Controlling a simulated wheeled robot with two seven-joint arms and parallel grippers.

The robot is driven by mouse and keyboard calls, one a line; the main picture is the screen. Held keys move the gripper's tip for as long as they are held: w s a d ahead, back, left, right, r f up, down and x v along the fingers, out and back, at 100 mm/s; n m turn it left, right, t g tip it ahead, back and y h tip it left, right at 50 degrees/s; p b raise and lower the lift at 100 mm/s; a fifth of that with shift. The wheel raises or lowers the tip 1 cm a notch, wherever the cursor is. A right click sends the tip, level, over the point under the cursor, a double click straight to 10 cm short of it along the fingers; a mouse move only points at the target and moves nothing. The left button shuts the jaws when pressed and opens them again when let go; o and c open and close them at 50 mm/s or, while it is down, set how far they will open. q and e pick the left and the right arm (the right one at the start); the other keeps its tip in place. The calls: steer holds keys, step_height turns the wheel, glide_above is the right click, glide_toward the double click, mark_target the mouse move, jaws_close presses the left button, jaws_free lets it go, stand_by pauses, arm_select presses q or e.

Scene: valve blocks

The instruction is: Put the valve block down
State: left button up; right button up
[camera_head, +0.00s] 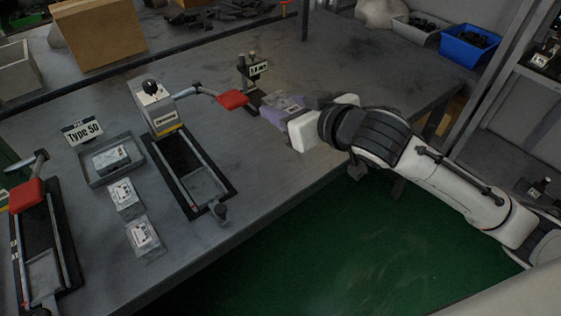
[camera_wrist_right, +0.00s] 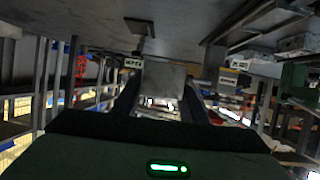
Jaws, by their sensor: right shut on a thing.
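My right gripper (camera_head: 284,110) reaches in from the right over the far part of the grey table (camera_head: 330,70). It is shut on a valve block (camera_head: 288,103), a pale block with printed marks, just in front of a small stand with a label plate (camera_head: 257,69). In the right wrist view the block (camera_wrist_right: 164,80) sits between the two dark fingers (camera_wrist_right: 162,95). Whether the block touches the table is unclear. My left gripper is not in view.
A fixture with a red handle (camera_head: 232,99) stands just left of my right gripper, with its black-framed bed (camera_head: 165,165) in front. Another red-handled fixture (camera_head: 27,195) is at the far left. A blue bin (camera_head: 468,46) stands at the back right.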

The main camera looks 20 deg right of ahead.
steer(key=n+y, duration=0.1)
steer(key=y, duration=0.1)
glide_above(282, 165)
step_height(282, 165, down, 5)
steer(key=shift+w+a+r, duration=0.1)
steer(key=shift+f, duration=4.75)
steer(key=shift+f+b, duration=0.3)
steer(key=shift+b, duration=0.05)
steer(key=o, duration=1.4)
